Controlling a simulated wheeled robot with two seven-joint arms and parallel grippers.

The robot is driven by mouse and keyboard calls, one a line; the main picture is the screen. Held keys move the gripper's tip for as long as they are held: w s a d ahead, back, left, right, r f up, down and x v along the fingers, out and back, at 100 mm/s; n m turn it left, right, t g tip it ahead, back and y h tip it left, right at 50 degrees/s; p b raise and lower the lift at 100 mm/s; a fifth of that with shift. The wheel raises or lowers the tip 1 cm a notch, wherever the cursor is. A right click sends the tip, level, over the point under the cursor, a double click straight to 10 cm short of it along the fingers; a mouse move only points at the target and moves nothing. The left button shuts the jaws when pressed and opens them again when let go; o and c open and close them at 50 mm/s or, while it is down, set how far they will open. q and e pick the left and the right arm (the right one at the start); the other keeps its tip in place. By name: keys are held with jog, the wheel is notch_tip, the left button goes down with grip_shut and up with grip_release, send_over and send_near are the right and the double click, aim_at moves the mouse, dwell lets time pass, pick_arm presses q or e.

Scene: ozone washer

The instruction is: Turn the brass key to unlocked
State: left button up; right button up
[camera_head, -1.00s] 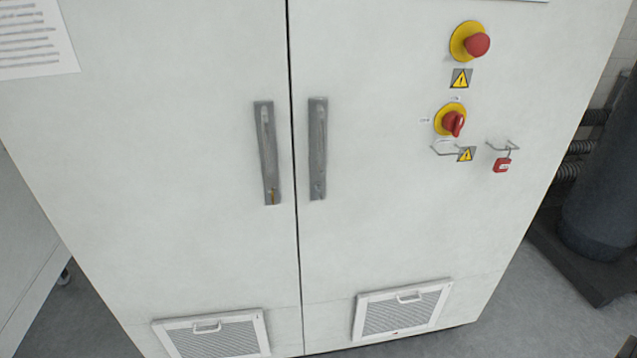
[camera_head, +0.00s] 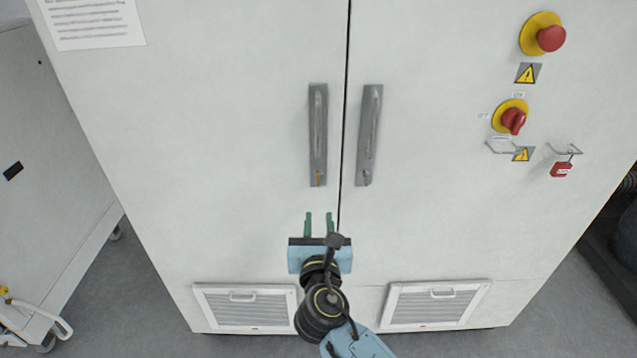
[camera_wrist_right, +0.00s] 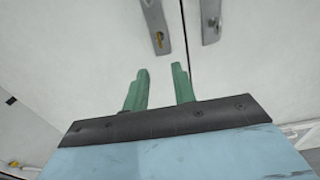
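The small brass key (camera_head: 318,178) sits at the lower end of the left door's grey handle plate (camera_head: 318,130). In the right wrist view the brass key (camera_wrist_right: 159,40) shows beyond the fingers, above and between them. My right gripper (camera_head: 319,222) is below the key in the head view, apart from it. Its two green fingers (camera_wrist_right: 160,88) are spread with nothing between them. The key's exact turn angle is too small to tell. My left gripper is in neither view.
The right door's handle plate (camera_head: 369,135) stands just beside the door seam. A red emergency button (camera_head: 551,38), a red rotary switch (camera_head: 513,121) and a red padlock (camera_head: 561,169) are at the right. Vent grilles (camera_head: 437,303) sit low on the doors. The door front around the gripper is clear.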

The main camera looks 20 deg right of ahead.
jog(key=x, duration=0.4)
jog(key=b+x, duration=0.1)
jog(key=x, duration=0.4)
jog(key=r+x, duration=0.1)
jog(key=x, duration=0.3)
jog(key=shift+w, duration=0.2)
grip_shut()
